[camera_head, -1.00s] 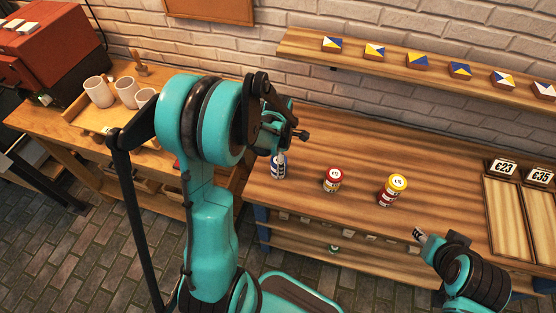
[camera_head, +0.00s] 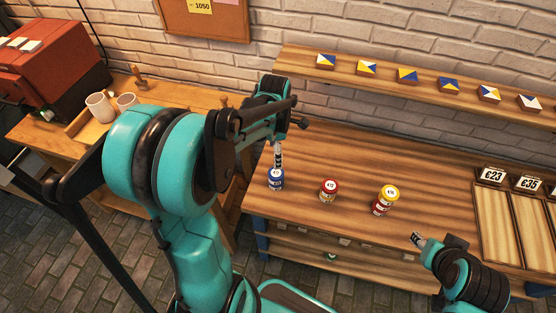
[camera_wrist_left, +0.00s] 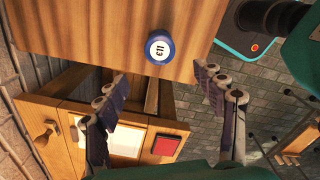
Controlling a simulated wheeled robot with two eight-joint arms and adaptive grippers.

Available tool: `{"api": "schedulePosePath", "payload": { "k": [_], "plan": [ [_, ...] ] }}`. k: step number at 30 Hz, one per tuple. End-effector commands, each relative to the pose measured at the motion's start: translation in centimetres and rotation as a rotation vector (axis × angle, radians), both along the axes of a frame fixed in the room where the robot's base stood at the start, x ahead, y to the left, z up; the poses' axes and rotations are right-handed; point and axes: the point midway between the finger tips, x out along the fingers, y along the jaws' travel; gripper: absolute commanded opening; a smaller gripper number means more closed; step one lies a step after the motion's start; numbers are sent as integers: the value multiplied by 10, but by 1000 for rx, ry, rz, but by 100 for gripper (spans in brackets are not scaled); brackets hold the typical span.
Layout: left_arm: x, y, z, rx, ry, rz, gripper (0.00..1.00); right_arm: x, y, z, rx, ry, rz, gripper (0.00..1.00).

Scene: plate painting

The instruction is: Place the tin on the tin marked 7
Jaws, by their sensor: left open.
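A blue tin (camera_head: 276,181) with a white number label stands at the left end of the wooden table. It also shows in the left wrist view (camera_wrist_left: 159,47), top up, its number hard to read. A red tin (camera_head: 328,191) stands to its right. Farther right a yellow-topped tin (camera_head: 390,194) appears stacked on a red tin (camera_head: 380,208). I cannot make out a 7. My left gripper (camera_head: 278,155) is open and empty just above the blue tin; its spread fingers (camera_wrist_left: 163,80) show in the wrist view. My right gripper (camera_head: 417,240) is near the table's front edge, its jaws unclear.
A shelf (camera_head: 400,88) with several small blue, yellow and white tiles (camera_head: 408,75) runs along the brick wall. Price signs (camera_head: 492,175) and trays (camera_head: 491,215) occupy the table's right. Mugs (camera_head: 100,107) stand on the left bench. The table behind the tins is clear.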

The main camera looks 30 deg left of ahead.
Motion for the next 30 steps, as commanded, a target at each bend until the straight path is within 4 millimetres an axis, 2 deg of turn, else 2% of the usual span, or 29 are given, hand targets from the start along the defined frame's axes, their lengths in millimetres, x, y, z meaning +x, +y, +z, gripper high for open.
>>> {"api": "schedulePosePath", "payload": {
  "k": [2, 5, 9, 12, 18, 21, 24, 30],
  "plan": [
    [-6, -7, 10, 8, -25, -96, 69, 0, 0, 0, 0, 0, 0, 40],
    [-17, -22, 28, 37, -89, -347, 69, 0, 0, 0, 0, 0, 0, 40],
    [-43, -50, 56, 138, -204, -850, 69, 0, 0, 0, 0, 0, 0, 40],
    [-63, -68, 69, 248, -271, -1222, 69, 0, 0, 0, 0, 0, 0, 40],
    [-94, -95, 79, 511, -335, -1831, 69, 0, 0, 0, 0, 0, 0, 40],
    [-103, -102, 79, 615, -337, -2017, 69, 0, 0, 0, 0, 0, 0, 40],
    [-107, -106, 79, 678, -332, -2120, 69, 0, 0, 0, 0, 0, 0, 40],
    [-108, -107, 80, 705, -327, -2161, 69, 0, 0, 0, 0, 0, 0, 40]
  ]
}}
